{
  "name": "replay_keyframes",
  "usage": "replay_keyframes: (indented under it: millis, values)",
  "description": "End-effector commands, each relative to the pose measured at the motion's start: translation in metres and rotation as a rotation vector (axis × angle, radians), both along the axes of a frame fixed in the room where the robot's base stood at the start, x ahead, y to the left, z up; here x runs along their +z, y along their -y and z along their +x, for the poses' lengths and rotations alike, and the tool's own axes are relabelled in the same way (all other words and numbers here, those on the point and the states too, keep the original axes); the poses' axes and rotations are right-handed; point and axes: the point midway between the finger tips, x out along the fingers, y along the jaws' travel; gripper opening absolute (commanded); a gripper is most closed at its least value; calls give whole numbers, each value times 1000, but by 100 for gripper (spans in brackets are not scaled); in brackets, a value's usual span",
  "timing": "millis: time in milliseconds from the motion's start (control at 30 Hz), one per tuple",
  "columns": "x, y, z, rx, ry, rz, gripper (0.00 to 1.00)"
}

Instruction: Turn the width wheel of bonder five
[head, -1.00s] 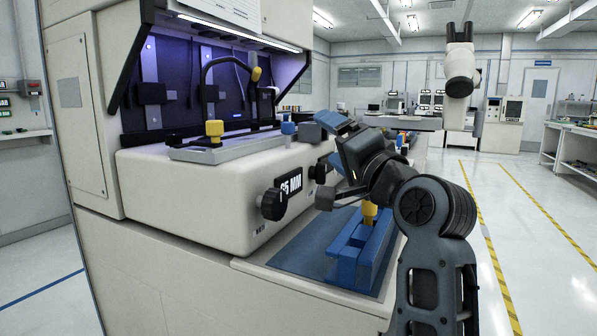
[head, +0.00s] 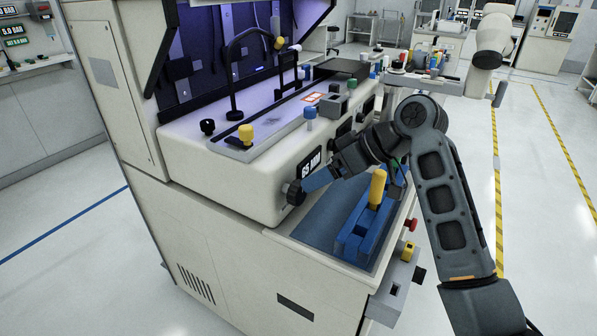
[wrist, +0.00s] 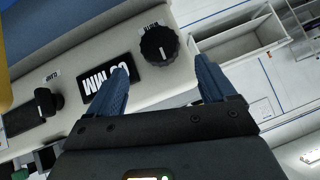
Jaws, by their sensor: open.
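The width wheel is a black ribbed knob with a white mark (head: 295,192), on the near end of the cream machine's front, beside a black display reading 65 MM (head: 309,164). The wheel shows in the wrist view (wrist: 159,44), with the display (wrist: 109,74) to its left, upside down. My gripper (head: 313,181) is close beside the wheel in the head view. In the wrist view my gripper (wrist: 163,62) is open, its blue fingers apart, with the wheel just beyond and between the tips. I cannot tell whether they touch. No bonder number is readable.
A blue fixture with a yellow handle (head: 376,190) stands on the blue mat (head: 322,215) below my gripper. A smaller black knob (wrist: 46,102) sits left of the display. A red button (head: 411,225) is at the bench's right edge. The floor aisle at right is clear.

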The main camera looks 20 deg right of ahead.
Motion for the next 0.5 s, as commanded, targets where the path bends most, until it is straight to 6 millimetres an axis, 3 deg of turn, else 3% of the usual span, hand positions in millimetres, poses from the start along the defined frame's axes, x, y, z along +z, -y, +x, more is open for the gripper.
replay_keyframes:
  millis: [167,500]
  values:
    - [-9,-6,3,19,-8,-5,84]
    - [-43,-34,27,17,-7,-4,84]
